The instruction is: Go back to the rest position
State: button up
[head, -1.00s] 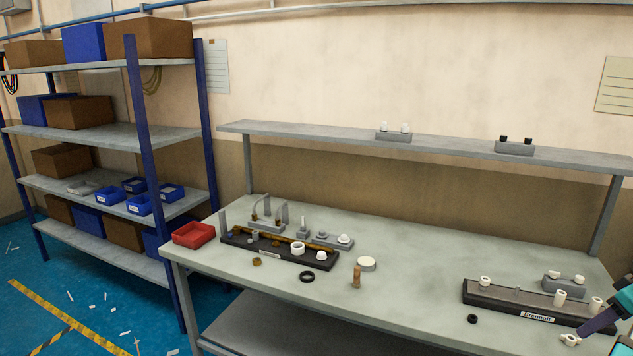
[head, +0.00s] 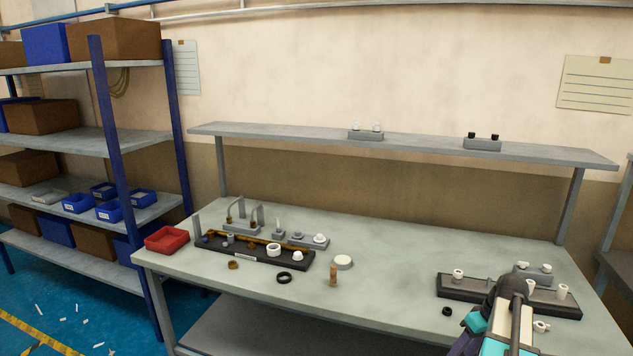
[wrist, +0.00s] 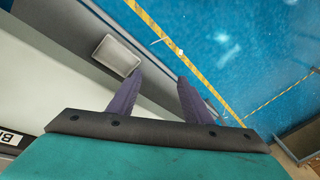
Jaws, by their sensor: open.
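In the wrist view my gripper (wrist: 160,78) has its two purple fingers apart, with nothing between them. They hang over a grey surface, its edge and the blue floor. In the head view my arm (head: 508,325) rises at the lower right, in front of the bench (head: 390,300); I cannot make out the fingertips there. My arm partly covers the dark right-hand fixture (head: 560,306) with its white fittings. A small white fitting (head: 541,327) lies on the bench just right of my arm.
A dark left fixture (head: 255,251), a red bin (head: 167,239) and loose rings and caps stand on the bench's left. An upper shelf (head: 420,142) runs behind. Blue-posted racking (head: 112,150) stands at the left. The bench's middle is mostly clear.

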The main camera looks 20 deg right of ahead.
jog(key=s+a+f+g, duration=0.1)
jog(key=a+f+g, duration=0.1)
jog(key=a+f, duration=1)
jog(key=a+f+g, duration=0.2)
jog(key=a+f, duration=0.9)
jog(key=a, duration=0.4)
jog(key=s+a+f+g+h, duration=0.1)
jog(key=s+a+f+g, duration=0.1)
jog(key=s+a+f, duration=0.4)
jog(key=s+a+f+g+h, duration=0.1)
jog(key=s+a+f, duration=0.5)
jog(key=s+a, duration=0.4)
jog(key=shift+s+f+g+h, duration=0.3)
jog(key=shift+s+g, duration=0.1)
jog(key=shift+s, duration=0.8)
jog(key=shift+c, duration=0.2)
